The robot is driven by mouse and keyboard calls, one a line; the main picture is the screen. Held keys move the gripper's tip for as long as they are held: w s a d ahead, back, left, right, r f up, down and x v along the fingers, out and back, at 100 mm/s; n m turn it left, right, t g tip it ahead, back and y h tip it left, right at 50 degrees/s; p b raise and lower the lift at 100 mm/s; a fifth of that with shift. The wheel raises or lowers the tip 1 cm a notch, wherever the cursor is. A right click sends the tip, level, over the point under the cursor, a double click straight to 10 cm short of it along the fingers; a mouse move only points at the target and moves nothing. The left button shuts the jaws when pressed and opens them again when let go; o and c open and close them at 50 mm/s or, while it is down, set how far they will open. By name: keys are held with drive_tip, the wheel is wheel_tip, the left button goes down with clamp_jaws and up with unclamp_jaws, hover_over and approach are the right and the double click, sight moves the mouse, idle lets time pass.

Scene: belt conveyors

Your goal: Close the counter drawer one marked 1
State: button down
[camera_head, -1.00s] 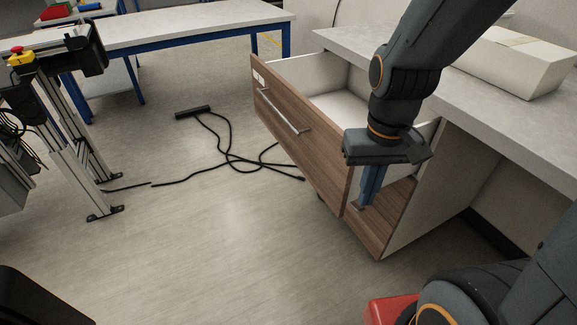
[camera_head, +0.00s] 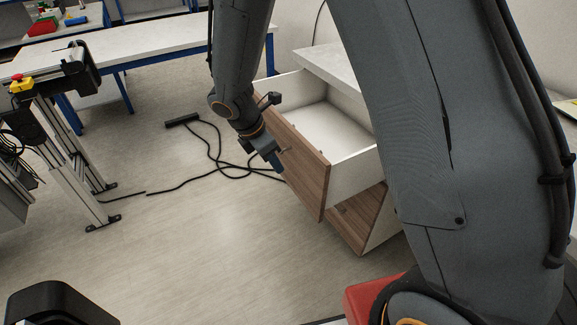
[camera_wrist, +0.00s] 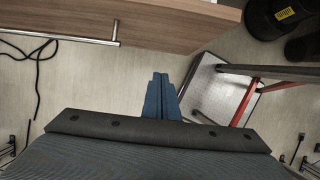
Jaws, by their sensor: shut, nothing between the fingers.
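The counter drawer (camera_head: 308,172) has a brown wood front and a white inside. It stands pulled out from the counter, and its inside looks empty. My gripper (camera_head: 276,164) is in front of the drawer front, near its handle, and my arm hides part of the front. In the wrist view the drawer front (camera_wrist: 190,22) and its metal bar handle (camera_wrist: 60,37) run along the top. My gripper's blue fingers (camera_wrist: 161,84) are together with nothing between them, below the front's lower edge in that picture. The number mark on the drawer cannot be seen now.
The counter top (camera_head: 332,68) is behind the drawer. A black power strip (camera_head: 182,120) with a loose cable lies on the floor at left. A conveyor frame (camera_head: 70,150) stands at the left. The floor in front of the drawer is otherwise clear.

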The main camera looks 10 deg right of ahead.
drive_tip(key=d+f+p, duration=0.1)
drive_tip(key=d+f, duration=0.1)
drive_tip(key=w+d+f+p, duration=0.1)
drive_tip(key=d+f, duration=0.1)
drive_tip(key=f, duration=0.1)
drive_tip(key=w+d+f+p, duration=0.1)
drive_tip(key=d+f, duration=0.2)
drive_tip(key=shift+w+f, duration=0.2)
drive_tip(key=shift+f, duration=0.05)
drive_tip(key=shift+d, duration=0.15)
